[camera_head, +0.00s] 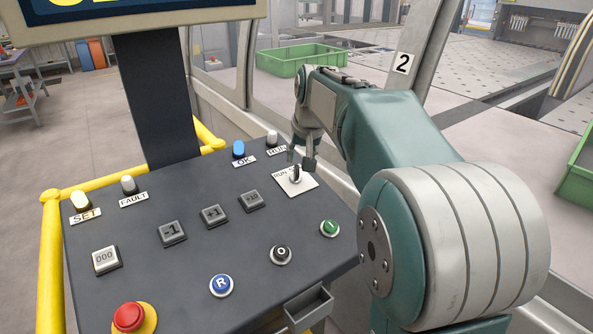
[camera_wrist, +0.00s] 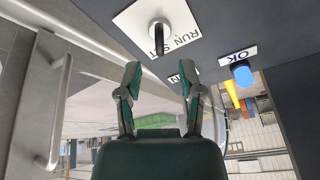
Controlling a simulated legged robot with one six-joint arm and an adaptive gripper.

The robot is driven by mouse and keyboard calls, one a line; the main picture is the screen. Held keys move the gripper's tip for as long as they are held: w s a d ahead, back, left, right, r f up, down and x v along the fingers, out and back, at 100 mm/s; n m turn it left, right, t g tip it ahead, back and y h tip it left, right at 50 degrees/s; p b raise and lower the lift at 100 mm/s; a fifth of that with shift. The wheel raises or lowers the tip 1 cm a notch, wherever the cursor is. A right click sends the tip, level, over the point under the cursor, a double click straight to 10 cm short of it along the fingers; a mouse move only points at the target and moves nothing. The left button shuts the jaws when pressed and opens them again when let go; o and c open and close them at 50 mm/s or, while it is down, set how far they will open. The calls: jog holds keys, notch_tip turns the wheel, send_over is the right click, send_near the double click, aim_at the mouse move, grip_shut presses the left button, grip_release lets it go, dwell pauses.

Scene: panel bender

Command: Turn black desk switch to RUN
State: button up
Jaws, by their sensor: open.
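The black desk switch (camera_head: 296,175) sits on a white label plate (camera_head: 311,184) near the right edge of the dark desk panel. In the wrist view the switch (camera_wrist: 158,36) shows as a grey round base with a dark lever, on the plate reading RUN and part of another word. I cannot tell for sure which mark the lever points to. My gripper (camera_head: 300,159) is open and empty, just behind and above the switch in the head view. In the wrist view the fingers of my gripper (camera_wrist: 160,78) stand apart, with the lever beyond the gap between their tips.
A blue OK lamp (camera_head: 239,149) and a white RUN lamp (camera_head: 272,138) stand by the panel's back edge. Grey keys, round buttons and a red stop button (camera_head: 129,317) fill the front and left. A metal frame (camera_head: 335,190) borders the desk at right.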

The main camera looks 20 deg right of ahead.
aim_at(297, 168)
jog(key=x, duration=0.6)
grip_shut()
